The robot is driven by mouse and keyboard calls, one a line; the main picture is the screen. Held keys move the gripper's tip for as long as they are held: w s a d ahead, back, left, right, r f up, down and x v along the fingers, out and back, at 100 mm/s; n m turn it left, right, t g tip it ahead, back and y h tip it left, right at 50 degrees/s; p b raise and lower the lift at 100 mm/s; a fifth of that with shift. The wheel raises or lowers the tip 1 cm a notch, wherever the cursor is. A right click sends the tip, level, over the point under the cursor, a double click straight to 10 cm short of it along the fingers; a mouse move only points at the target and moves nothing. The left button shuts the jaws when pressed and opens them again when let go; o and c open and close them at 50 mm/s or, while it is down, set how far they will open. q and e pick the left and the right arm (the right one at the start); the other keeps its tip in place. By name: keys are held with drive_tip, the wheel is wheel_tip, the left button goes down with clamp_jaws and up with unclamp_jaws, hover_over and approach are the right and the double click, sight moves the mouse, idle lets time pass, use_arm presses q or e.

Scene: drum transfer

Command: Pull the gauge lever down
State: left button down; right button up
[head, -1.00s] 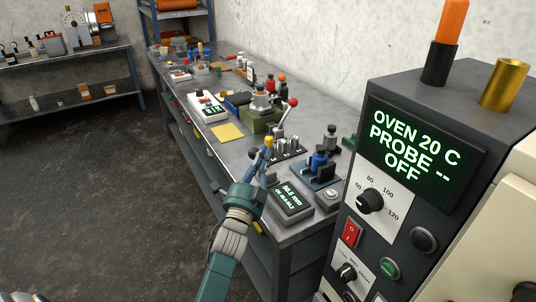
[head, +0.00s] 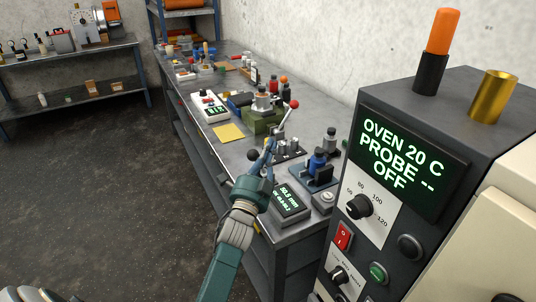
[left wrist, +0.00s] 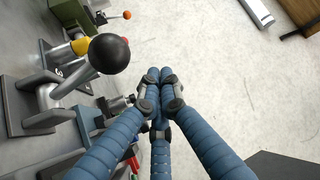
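A black ball knob (head: 252,154), which looks like the end of the gauge lever, stands by the front edge of the bench. In the left wrist view the ball (left wrist: 109,54) is close, on a grey arm (left wrist: 66,88), left of the fingers. The gauge display (head: 289,199) appears to read 50.5 mm; its lower line is hard to read. My left gripper (head: 270,146) is just right of the knob, its blue fingers drawn together and empty. In the left wrist view its fingertips (left wrist: 159,75) meet, with a gap between them and the ball. My right gripper is not in view.
The oven panel (head: 400,160) fills the right side. Floor left of the bench is clear.

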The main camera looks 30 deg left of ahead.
use_arm(q)
drive_tip(key=s+f, duration=0.1)
drive_tip(key=s, duration=0.1)
drive_tip(key=s+d+f+b, duration=0.1)
drive_tip(key=s, duration=0.1)
drive_tip(key=s+d+f, duration=0.1)
drive_tip(key=shift+s+d+f+b, duration=0.1)
drive_tip(key=shift+s+f+b, duration=0.05)
drive_tip(key=shift+s+b, duration=0.25)
drive_tip(key=v, duration=0.3)
drive_tip(key=shift+f, duration=0.1)
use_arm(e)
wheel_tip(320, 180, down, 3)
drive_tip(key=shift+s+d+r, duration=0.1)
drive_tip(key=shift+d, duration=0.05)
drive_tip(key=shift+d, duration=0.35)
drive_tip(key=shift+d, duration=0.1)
